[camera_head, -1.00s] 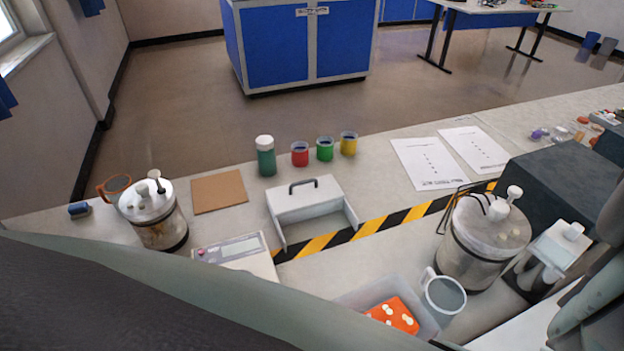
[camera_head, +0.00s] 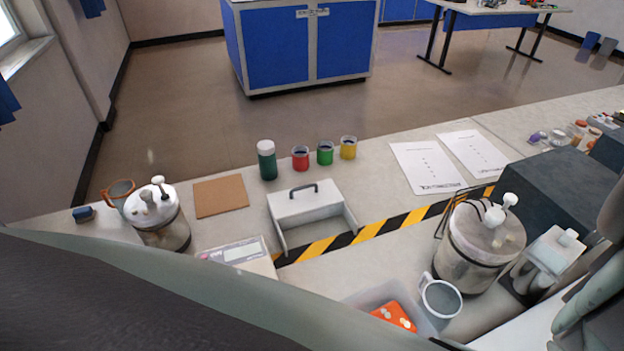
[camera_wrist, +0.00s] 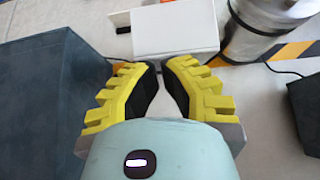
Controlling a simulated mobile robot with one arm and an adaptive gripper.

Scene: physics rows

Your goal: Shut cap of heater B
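Two metal pot-like heaters with lids stand on the bench. The left heater (camera_head: 163,235) has a pale lid with small knobs. The right heater (camera_head: 470,262) has white knobs (camera_head: 497,211) and dark cables at its top. No letter shows, so I cannot tell which is heater B or how its cap sits. In the wrist view, my gripper (camera_wrist: 160,68) has yellow ribbed fingers and dark pads. The tips nearly meet, with nothing held. A white box (camera_wrist: 178,32) lies beyond them, and a metal cylinder (camera_wrist: 258,28) stands at upper right. The head view does not show my fingers.
A white box with a knob (camera_head: 549,262) and a large dark block (camera_head: 560,180) crowd the right heater. A grey mug (camera_head: 441,297) and a tray (camera_head: 365,297) with an orange item stand in front. A white handled caddy (camera_head: 300,203) sits mid-bench. Papers (camera_head: 425,168) lie behind.

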